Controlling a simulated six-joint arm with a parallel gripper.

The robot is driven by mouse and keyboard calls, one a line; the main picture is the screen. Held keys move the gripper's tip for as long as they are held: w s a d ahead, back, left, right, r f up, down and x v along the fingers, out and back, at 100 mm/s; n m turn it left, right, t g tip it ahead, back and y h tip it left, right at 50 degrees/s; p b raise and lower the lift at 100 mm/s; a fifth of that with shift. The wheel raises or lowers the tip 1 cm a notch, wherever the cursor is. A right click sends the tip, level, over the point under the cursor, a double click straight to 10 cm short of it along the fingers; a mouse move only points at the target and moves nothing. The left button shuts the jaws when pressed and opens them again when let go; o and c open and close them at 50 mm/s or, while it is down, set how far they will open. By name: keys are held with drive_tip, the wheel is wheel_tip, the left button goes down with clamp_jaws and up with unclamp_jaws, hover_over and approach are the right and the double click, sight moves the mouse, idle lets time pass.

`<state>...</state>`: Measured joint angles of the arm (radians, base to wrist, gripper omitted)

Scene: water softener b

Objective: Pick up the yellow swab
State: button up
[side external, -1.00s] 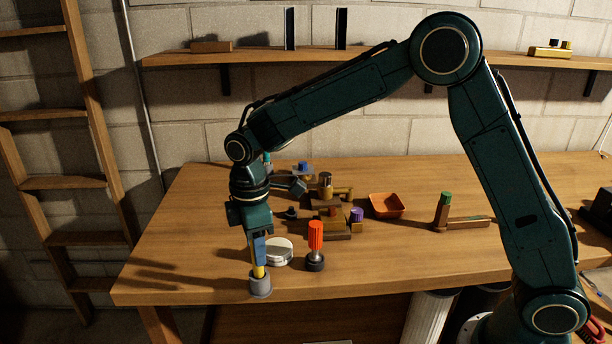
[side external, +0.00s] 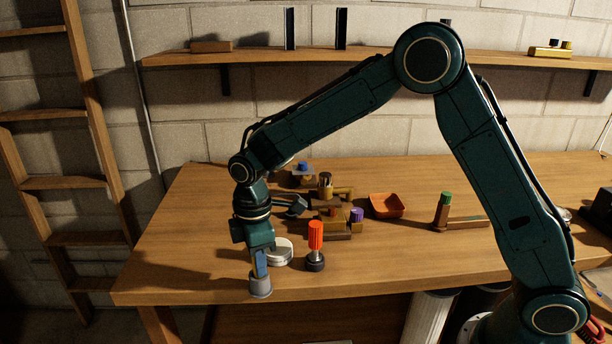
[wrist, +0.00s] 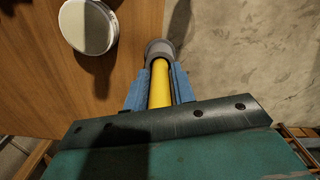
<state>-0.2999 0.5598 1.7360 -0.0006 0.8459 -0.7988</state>
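The yellow swab (wrist: 160,84) stands between my gripper's two blue fingers in the wrist view. Its far end sits in a round grey holder (wrist: 159,48) at the table's edge. My gripper (wrist: 160,76) has a finger along each side of the swab, with no clear gap showing, so it looks shut on it. In the side external view my gripper (side external: 260,266) points down just over the grey holder (side external: 260,286), and its fingers hide the swab.
A round white-lidded tin (side external: 279,252) stands close by the gripper. An upright orange-handled tool (side external: 316,238) is to its right. Farther back are several small fittings and an orange tray (side external: 387,206). The wooden table (side external: 440,270) is clear at front right.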

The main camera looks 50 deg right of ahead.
clamp_jaws()
drive_tip(key=shift+r, duration=0.15)
wheel_tip(320, 180, up, 20)
idle(0.6)
idle(0.4)
